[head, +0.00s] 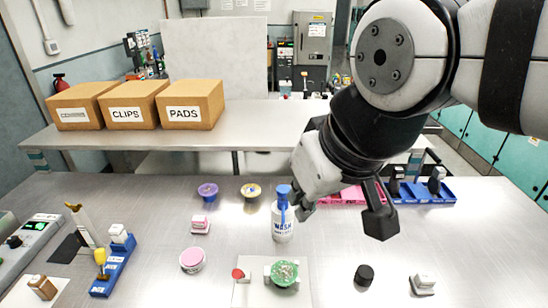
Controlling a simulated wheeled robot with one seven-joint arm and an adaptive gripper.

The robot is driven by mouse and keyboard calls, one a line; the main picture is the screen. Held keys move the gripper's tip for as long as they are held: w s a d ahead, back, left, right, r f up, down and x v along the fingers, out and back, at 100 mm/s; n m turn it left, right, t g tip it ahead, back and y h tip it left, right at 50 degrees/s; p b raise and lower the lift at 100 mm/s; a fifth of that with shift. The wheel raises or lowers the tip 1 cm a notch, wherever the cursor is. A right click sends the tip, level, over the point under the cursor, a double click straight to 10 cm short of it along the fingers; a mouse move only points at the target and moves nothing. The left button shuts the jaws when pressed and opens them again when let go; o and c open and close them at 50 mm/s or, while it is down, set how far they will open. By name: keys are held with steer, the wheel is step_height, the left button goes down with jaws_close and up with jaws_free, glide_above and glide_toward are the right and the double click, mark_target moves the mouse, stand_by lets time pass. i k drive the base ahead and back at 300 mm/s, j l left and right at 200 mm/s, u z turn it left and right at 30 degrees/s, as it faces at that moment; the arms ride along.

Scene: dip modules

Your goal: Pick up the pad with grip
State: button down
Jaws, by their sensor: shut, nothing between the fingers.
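Several small blocks with grips could be the pad with grip; I cannot tell which is meant. A pink pad with a white top (200,224) sits left of the bottle. A white pad with a grip (423,284) lies at the front right. Another white-topped piece (119,234) stands in the blue tray at the left. Dark-gripped pieces (437,179) stand in the blue tray at the right. My gripper (380,221) hangs over the table, right of the white wash bottle, shut and empty. Its arm hides part of the pink tray behind it.
The wash bottle (283,220) with a blue cap stands close left of my gripper. A green round board (284,273) on a light plate, a black cap (364,274) and a pink round tub (192,260) are nearby. Boxes, one marked PADS (190,106), stand on the back table.

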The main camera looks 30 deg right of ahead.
mark_target(424, 283)
steer(key=k+z, duration=0.15)
steer(key=z, duration=1.25)
